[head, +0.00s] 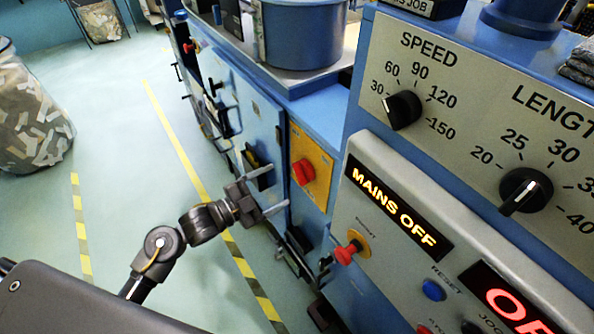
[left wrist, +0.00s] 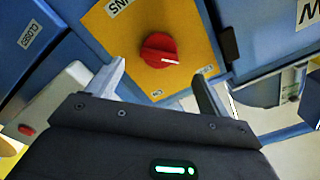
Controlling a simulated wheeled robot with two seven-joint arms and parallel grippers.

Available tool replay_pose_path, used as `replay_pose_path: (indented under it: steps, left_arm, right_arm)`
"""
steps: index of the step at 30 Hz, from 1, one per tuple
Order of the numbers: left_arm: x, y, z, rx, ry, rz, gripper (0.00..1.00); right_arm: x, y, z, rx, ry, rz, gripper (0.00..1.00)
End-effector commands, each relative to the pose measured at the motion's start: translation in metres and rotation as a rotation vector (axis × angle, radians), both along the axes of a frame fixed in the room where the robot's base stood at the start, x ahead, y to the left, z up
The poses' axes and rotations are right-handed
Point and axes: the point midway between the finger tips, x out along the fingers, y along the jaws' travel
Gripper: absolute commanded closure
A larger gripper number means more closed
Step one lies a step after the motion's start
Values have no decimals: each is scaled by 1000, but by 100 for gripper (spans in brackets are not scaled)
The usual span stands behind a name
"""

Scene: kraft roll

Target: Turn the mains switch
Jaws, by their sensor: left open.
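The mains switch is a red rotary knob (head: 302,171) on a yellow plate (head: 316,184), set in the blue machine front in the head view. In the left wrist view the red knob (left wrist: 159,49) shows on its yellow plate (left wrist: 122,28), with a white mark on the knob. My left gripper (head: 283,193) is open and empty, just left of the plate in the head view. In the left wrist view its two fingers (left wrist: 158,80) stand apart, with the knob beyond and between them, not touching. A lit display (head: 394,208) reads MAINS OFF. My right gripper is not in view.
A grey control panel with SPEED (head: 404,108) and LENGTH (head: 526,191) dials stands at right. Below are a red button on a yellow base (head: 347,250) and a blue reset button (head: 433,290). A bag of scraps (head: 30,118) is at left. Floor between is clear.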

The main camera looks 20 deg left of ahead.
Motion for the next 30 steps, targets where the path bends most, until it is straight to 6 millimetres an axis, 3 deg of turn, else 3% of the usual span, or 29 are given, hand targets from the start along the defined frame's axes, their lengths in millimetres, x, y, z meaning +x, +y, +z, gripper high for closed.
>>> replay_pose_path:
  steps: [6, 12, 25, 30]
  left_arm:
    - [34, -28, 4, -5, 2, 1, 20]
    - [55, -45, 2, -2, 2, 1, 20]
    - [63, -52, 0, 0, 1, 1, 20]
    - [63, -52, 0, 0, 1, 1, 40]
  right_arm:
    - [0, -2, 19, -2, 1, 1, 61]
    - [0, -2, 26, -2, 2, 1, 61]
    - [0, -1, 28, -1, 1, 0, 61]
    - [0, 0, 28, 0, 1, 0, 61]
